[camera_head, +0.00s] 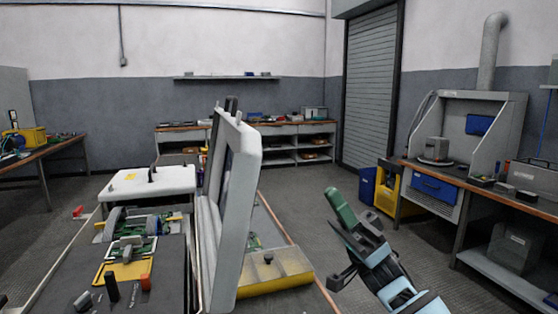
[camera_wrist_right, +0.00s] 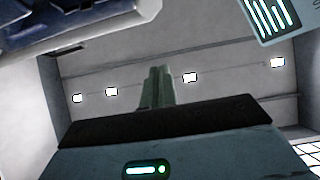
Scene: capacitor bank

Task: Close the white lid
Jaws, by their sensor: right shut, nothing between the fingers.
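The white lid (camera_head: 245,165) stands open, nearly upright and seen almost edge-on, in the middle of the head view. Its lower part meets a pale frame on the workbench; the hinge is not clear. My right gripper (camera_head: 341,208) is to the right of the lid, apart from it, over the floor beyond the bench edge. Its greenish fingers are together and empty, pointing up and left. In the right wrist view the closed fingers (camera_wrist_right: 157,88) point towards the ceiling, with nothing between them. My left gripper does not show.
A bench with a grey hood (camera_head: 480,130) stands far right. Open floor lies between.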

